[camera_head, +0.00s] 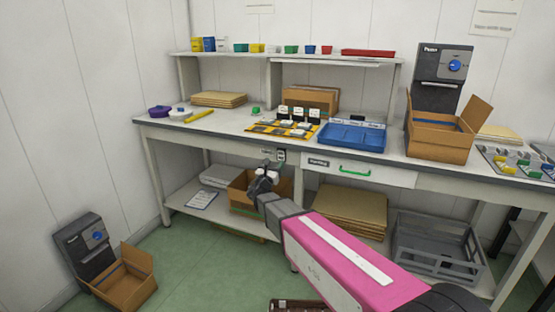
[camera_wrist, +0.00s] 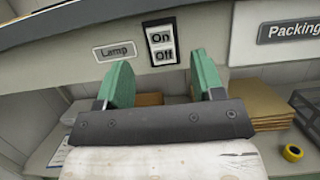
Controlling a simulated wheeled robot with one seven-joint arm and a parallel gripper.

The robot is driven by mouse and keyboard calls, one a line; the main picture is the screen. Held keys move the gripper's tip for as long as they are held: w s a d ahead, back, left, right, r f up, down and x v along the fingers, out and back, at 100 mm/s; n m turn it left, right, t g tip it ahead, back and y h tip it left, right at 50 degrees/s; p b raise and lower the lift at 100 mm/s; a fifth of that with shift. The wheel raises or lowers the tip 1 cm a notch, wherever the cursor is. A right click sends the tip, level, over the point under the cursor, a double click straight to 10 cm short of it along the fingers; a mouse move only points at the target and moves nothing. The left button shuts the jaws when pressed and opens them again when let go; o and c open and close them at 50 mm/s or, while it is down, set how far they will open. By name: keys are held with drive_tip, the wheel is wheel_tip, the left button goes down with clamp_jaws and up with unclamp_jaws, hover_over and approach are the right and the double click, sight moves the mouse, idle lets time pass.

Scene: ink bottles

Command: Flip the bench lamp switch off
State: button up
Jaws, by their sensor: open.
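The lamp switch (camera_wrist: 162,44) is a black plate with two white rockers marked On and Off, on the front edge of the bench. A Lamp label (camera_wrist: 117,51) is left of it. In the head view the switch (camera_head: 281,156) is small on the bench's front rail. My gripper (camera_wrist: 156,75) is open and empty, with green fingers pointing toward the switch, which lies above and between the fingertips. The fingers appear apart from it; the exact gap is hard to tell. In the head view my gripper (camera_head: 264,176) is below and left of the switch. Which rocker is pressed is unclear.
The bench top (camera_head: 225,120) holds a blue tray (camera_head: 350,136) and an open carton (camera_head: 437,135). Below, a lower shelf (camera_head: 180,200) holds a cardboard box and flat cardboard (camera_head: 345,208). A drawer marked Packing (camera_head: 360,170) is right of the switch.

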drive_tip(key=shift+v, duration=2.2)
drive_tip(key=s+d+f+m+g+h, duration=0.1)
drive_tip(key=s+d+f+m+g, duration=0.25)
drive_tip(key=d+m, duration=0.35)
drive_tip(key=s+d+f+m+g+h, duration=0.1)
drive_tip(key=s+d+f+m+g, duration=0.15)
drive_tip(key=d+m+g, duration=0.4)
drive_tip(key=s+d+f+m+g+h, duration=0.1)
drive_tip(key=s+d+f+m+g, duration=0.2)
drive_tip(key=d, duration=0.7)
drive_tip(key=s+d+f+m+g+y, duration=0.2)
drive_tip(key=s+f+m+g+y, duration=0.1)
drive_tip(key=s+m, duration=0.4)
drive_tip(key=s+d+f+m+g+y, duration=0.1)
drive_tip(key=s+f+m+g+y, duration=0.3)
drive_tip(key=s+f+m+y, duration=0.2)
drive_tip(key=shift+s+d+m+y, duration=0.35)
drive_tip(key=shift+s+m+y, duration=0.45)
drive_tip(key=shift+m, duration=0.45)
drive_tip(key=shift+s, duration=0.1)
